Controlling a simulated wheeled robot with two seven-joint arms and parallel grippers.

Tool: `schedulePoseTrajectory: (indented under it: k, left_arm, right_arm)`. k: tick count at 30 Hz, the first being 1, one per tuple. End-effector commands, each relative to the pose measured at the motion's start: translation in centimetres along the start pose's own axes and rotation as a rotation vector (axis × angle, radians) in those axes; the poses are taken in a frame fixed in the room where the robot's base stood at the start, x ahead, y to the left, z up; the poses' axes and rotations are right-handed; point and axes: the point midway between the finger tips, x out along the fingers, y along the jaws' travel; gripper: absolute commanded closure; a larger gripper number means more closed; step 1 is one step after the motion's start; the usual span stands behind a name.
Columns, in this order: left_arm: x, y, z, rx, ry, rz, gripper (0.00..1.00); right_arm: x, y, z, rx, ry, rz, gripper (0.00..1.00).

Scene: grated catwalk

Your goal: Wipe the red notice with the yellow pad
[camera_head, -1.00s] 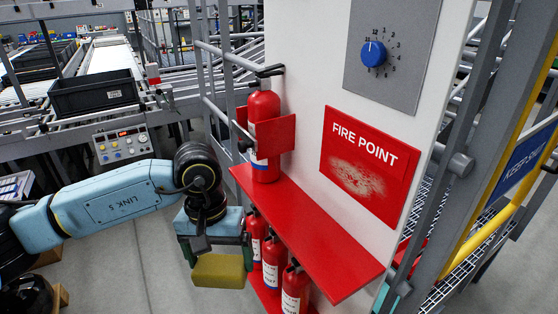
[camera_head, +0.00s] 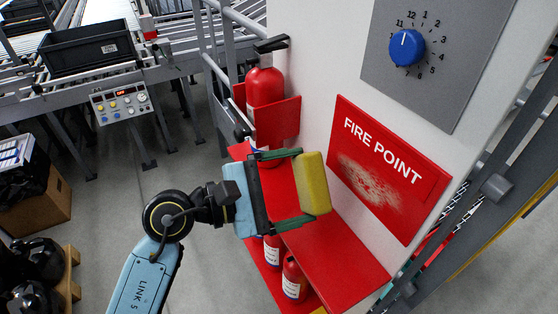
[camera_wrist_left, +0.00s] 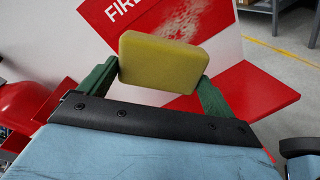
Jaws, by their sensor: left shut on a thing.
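The red notice (camera_head: 388,168) reads FIRE POINT and is fixed to a white panel. A pale brown smudge covers its lower left part. My left gripper (camera_head: 300,186) is shut on the yellow pad (camera_head: 314,184), its green fingers at the pad's two ends. The pad is held above the red shelf, to the left of the notice and apart from it in the head view. In the left wrist view the pad (camera_wrist_left: 163,62) stands in front of the notice (camera_wrist_left: 150,14) and hides part of it. My right gripper is not in view.
A red shelf (camera_head: 335,258) juts out below the notice. A fire extinguisher (camera_head: 264,88) stands in a red bracket left of it, with others (camera_head: 293,278) below. A grey plate with a blue dial (camera_head: 406,47) is above the notice. A grey post stands to the right.

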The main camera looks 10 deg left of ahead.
Motion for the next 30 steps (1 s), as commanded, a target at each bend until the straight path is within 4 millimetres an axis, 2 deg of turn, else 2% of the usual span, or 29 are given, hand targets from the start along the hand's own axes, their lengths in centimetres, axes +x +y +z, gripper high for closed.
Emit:
schedulePoseTrajectory:
  k: [4,9,24,30]
  left_arm:
    - [-1.6,0.6,-1.1,-0.009,0.032,0.12,0.28]
    - [-1.9,0.9,-1.7,-0.005,0.042,0.165,0.28]
    - [2.7,1.7,-1.8,-0.004,0.04,0.162,0.28]
    - [3.6,1.7,-1.9,-0.004,0.041,0.16,0.28]
  right_arm:
    - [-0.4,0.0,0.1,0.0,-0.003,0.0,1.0]
    - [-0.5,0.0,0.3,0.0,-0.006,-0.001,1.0]
    - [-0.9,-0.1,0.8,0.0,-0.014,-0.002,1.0]
    - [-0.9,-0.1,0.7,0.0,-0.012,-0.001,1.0]
